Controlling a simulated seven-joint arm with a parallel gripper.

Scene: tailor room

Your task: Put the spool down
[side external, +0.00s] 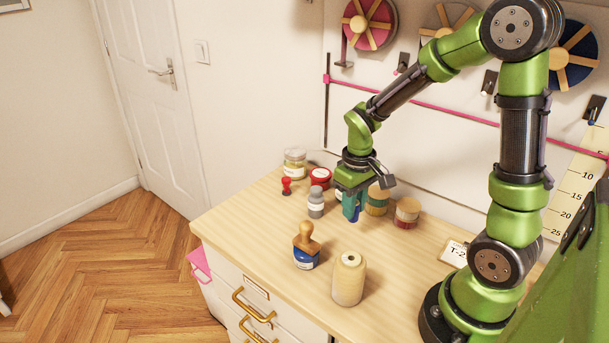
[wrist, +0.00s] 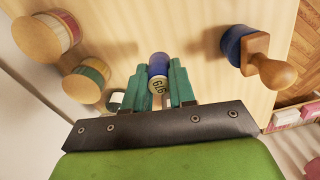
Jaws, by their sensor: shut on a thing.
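My gripper (side external: 352,207) points down low over the wooden table (side external: 270,215), among small items at its back. In the wrist view its two teal fingers (wrist: 160,85) are closed on the sides of a small spool (wrist: 158,68), a blue cylinder with a cream, numbered end. In the side view the fingers mostly hide the spool. I cannot tell whether its lower end touches the tabletop.
Two round wood-topped pieces (side external: 377,200) (side external: 407,212) stand close right of my gripper; a grey bottle (side external: 316,202) and red tin (side external: 320,178) are left. A wooden-handled stamp on a blue base (side external: 306,246) and a cream thread cone (side external: 349,278) stand in front, with bare wood between.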

